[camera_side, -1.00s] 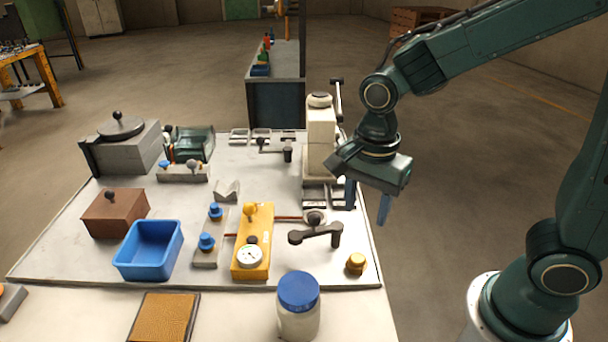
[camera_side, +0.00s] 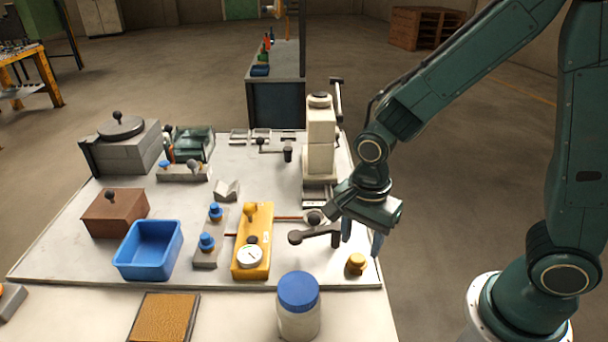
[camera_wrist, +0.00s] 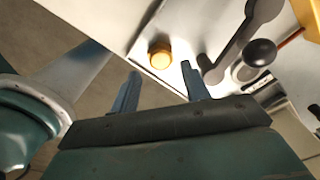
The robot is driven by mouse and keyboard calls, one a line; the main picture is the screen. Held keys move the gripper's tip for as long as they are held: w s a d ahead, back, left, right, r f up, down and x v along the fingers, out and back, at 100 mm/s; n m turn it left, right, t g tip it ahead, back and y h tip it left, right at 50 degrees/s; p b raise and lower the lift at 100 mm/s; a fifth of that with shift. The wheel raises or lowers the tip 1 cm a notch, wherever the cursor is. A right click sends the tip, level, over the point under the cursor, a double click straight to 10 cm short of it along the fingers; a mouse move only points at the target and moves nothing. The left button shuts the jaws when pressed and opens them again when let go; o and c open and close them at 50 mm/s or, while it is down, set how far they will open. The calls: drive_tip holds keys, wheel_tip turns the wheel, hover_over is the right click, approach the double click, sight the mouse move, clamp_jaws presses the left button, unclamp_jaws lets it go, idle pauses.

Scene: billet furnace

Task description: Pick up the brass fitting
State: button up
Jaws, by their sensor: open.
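The brass fitting (camera_side: 356,264) is a small gold-coloured round piece standing on the white board near its right front corner. In the wrist view the fitting (camera_wrist: 160,55) lies beyond my fingertips, in line with the gap between them. My gripper (camera_side: 361,245) is open and empty, with its two blue fingers pointing down, above and just behind the fitting in the side view. In the wrist view my gripper's fingers (camera_wrist: 160,78) stand apart with nothing between them.
A dark crank lever (camera_side: 315,234) stands close to the left of the fitting; it also shows in the wrist view (camera_wrist: 240,40). A jar with a blue lid (camera_side: 298,292) stands in front left. A yellow gauge block (camera_side: 253,240) is further left. The board's right edge is close by.

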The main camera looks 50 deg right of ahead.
sight(358, 257)
drive_tip(key=shift+f, duration=0.3)
drive_tip(key=shift+d+f, duration=0.1)
drive_tip(key=shift+f, duration=2.45)
drive_tip(key=c, duration=0.9)
drive_tip(key=shift+r, duration=0.15)
wheel_tip(358, 257, up, 20)
drive_tip(key=shift+f, duration=0.1)
